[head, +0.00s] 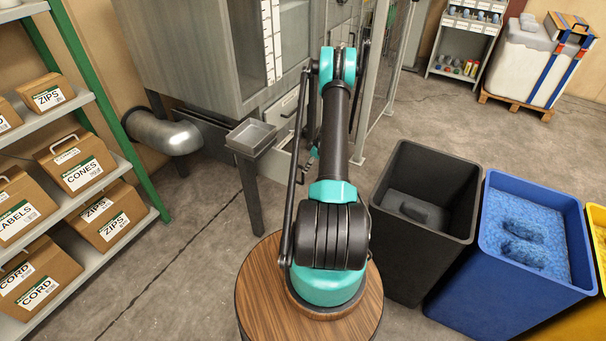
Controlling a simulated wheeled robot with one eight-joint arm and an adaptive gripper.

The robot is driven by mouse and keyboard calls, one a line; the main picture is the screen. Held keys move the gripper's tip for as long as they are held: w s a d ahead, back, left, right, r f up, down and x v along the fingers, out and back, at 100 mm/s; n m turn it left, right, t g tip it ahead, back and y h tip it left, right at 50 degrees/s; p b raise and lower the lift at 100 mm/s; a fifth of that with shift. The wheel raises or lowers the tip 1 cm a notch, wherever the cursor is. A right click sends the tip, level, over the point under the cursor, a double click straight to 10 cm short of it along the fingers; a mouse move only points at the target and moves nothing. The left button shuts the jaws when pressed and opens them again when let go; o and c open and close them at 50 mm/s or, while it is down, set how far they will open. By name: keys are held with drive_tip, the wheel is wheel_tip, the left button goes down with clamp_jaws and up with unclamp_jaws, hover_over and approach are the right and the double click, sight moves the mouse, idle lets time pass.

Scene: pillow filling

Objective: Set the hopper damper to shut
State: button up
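The hopper seems to be the large grey metal cabinet (190,45) at the upper left of the head view. Its front has a clear window panel and a white slotted strip (268,40). A pale panel with a small handle (288,106) sits low on its front, partly behind my arm. I cannot pick out the damper or tell its setting; my arm covers part of the hopper's right side. My arm rises from a round wooden stand toward the hopper. My gripper does not show clearly; the upper arm hides what lies beyond it.
A small metal tray on a post (251,136) stands before the hopper, near a bent metal duct (162,132). Shelves of labelled boxes (75,165) line the left. Black (420,255), blue (520,290) and yellow bins stand at right. Floor between shelves and stand is clear.

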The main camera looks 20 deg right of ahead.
hover_over(303, 182)
drive_tip(key=f, duration=0.6)
drive_tip(key=shift+w+d, duration=0.1)
drive_tip(key=shift+w, duration=0.25)
drive_tip(key=shift+c, duration=0.3)
clamp_jaws()
